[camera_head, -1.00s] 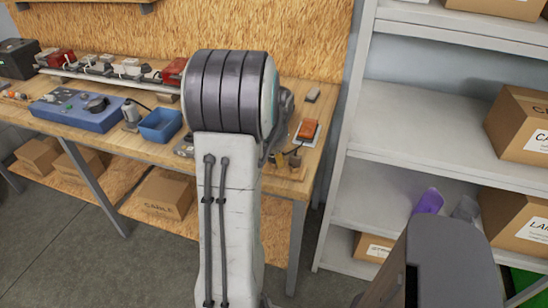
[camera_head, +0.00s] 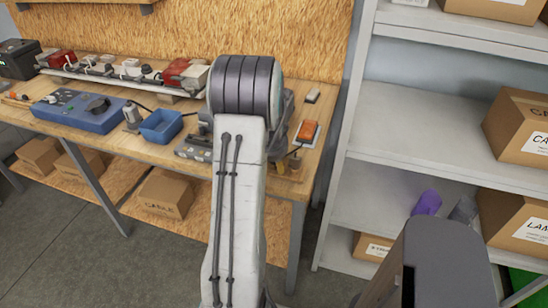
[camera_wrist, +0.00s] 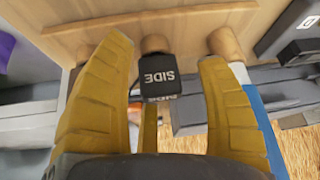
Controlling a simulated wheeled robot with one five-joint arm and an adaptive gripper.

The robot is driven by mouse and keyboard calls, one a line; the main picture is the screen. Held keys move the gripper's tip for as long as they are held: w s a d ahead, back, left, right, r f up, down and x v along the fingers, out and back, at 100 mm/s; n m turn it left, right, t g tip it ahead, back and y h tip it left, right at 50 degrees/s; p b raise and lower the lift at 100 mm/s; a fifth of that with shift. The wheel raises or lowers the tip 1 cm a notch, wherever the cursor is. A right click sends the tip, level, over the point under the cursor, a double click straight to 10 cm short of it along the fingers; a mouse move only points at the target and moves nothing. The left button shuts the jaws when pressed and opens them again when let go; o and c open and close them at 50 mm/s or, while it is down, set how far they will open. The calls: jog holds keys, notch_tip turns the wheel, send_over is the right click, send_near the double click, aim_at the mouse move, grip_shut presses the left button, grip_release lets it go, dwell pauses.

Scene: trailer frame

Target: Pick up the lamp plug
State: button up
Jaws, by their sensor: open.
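A black plug (camera_wrist: 157,72) with white lettering "SIDE" hangs below a round wooden peg on a wooden block (camera_wrist: 190,18). I cannot tell from its label whether it is the lamp plug. My gripper (camera_wrist: 165,55) is open, with one yellow finger on each side of the plug. Gaps show between the plug and both fingers, so it does not look gripped. Other wooden pegs (camera_wrist: 222,42) stand to either side, the left one partly behind a finger. In the head view my gripper is small and mostly hidden behind my arm, near the wooden block (camera_head: 290,174).
The workbench (camera_head: 75,85) holds a blue box with sockets (camera_head: 80,112), a blue bin (camera_head: 162,126) and an orange device (camera_head: 307,131). Grey shelves (camera_head: 400,130) with cardboard boxes (camera_head: 515,125) stand close on the right.

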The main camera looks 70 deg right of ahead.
jog(key=shift+o, duration=0.2)
jog(key=c, duration=0.9)
jog(key=shift+r, duration=0.15)
